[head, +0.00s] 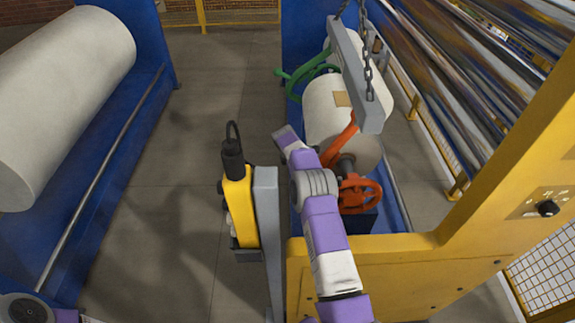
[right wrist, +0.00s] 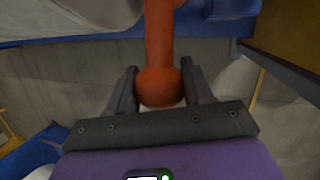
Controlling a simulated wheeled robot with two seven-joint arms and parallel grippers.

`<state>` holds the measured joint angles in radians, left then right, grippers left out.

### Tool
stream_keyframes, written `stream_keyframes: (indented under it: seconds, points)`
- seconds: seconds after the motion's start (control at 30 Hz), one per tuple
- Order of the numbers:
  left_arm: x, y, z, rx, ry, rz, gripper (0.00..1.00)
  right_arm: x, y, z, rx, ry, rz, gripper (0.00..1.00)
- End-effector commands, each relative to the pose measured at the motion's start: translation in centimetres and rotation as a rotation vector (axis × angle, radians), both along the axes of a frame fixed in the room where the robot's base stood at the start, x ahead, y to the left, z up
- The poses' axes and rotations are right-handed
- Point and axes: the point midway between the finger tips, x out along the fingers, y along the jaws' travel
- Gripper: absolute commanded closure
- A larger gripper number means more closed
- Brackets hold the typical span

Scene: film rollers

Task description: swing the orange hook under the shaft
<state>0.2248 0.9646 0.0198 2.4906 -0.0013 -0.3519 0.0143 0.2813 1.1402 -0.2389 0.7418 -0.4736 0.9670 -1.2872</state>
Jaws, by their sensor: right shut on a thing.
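The orange hook (head: 340,144) hangs from the grey lifting beam (head: 352,75) at the near end of a white roll (head: 335,105). Its lower part passes behind my right arm in the head view. In the right wrist view the orange hook (right wrist: 160,45) ends in a rounded knob between the fingers of my right gripper (right wrist: 160,92), which is shut on it. The dark shaft (head: 346,164) sticks out of the roll's near end, just right of the hook. My left gripper is out of view.
A green hook (head: 305,75) is at the roll's far side. Chains (head: 367,60) hold the beam. An orange handwheel (head: 361,195) sits below the shaft. A yellow control box (head: 238,205) and yellow machine frame (head: 410,255) are close to my arm. Open floor lies left.

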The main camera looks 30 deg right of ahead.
Motion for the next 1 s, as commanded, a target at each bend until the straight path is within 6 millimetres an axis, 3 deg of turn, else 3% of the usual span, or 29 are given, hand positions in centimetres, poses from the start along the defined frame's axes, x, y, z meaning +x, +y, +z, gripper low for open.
stream_keyframes:
  seconds: [0.2, 0.73, 0.77, 0.9, 1.0]
  points:
    - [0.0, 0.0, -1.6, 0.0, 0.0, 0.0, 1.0, -0.9, -1.6, -1.6, -0.071, 0.04, 0.0, 1.0]
    - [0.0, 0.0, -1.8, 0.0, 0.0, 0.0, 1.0, -1.5, -2.5, -1.9, -0.101, 0.062, 0.0, 1.0]
    - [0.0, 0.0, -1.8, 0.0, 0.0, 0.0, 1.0, -1.5, -2.5, -2.0, -0.101, 0.062, 0.0, 0.46]
    - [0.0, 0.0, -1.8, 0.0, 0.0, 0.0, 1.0, -1.5, -2.5, -2.0, -0.099, 0.061, -0.001, 0.25]
    - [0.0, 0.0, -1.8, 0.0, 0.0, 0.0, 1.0, -1.4, -2.4, -1.9, -0.098, 0.06, 0.0, 0.25]
